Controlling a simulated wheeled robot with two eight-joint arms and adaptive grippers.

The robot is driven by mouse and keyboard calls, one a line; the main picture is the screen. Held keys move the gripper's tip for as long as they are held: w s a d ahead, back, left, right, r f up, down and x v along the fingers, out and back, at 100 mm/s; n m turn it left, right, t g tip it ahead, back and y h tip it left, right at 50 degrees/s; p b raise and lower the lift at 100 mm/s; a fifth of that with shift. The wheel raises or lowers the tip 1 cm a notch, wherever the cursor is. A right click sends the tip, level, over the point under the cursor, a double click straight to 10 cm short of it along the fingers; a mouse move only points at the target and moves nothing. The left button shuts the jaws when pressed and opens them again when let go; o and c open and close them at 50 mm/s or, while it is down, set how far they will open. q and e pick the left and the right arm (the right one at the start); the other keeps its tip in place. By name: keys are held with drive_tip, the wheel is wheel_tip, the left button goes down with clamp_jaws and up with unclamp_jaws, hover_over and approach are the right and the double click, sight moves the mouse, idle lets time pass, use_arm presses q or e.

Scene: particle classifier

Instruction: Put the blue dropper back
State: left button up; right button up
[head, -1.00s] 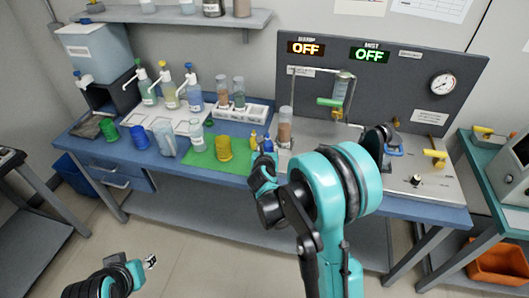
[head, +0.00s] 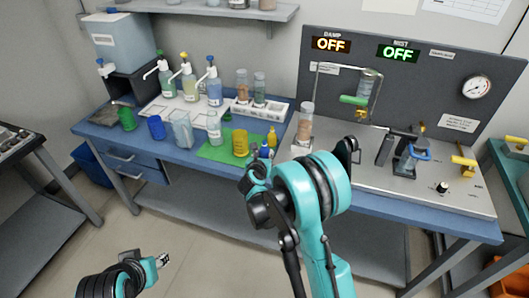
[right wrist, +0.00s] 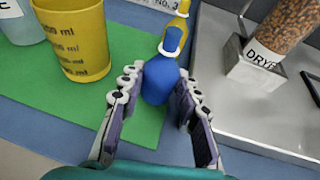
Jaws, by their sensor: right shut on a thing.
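The blue dropper (right wrist: 160,78) stands between the fingers of my right gripper (right wrist: 160,88) in the right wrist view, upright with a white collar and blue tip. In the head view the blue dropper (head: 265,150) shows small just beyond my right gripper (head: 260,166), which is shut on it. It is at the right edge of the green mat (head: 215,151), just in front of the yellow dropper (head: 272,137). I cannot tell whether its base touches the surface. My left gripper (head: 163,260) is low at the left, away from the table, its jaws too small to judge.
A yellow measuring cup (head: 240,143) stands on the mat, left of the blue dropper. To the right is a container of brown grains (head: 305,122) in a metal holder by the steel panel (head: 430,190). Bottles and a white rack (head: 260,111) stand behind.

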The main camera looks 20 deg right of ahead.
drive_tip(key=shift+f, duration=0.3)
drive_tip(key=o, duration=0.9)
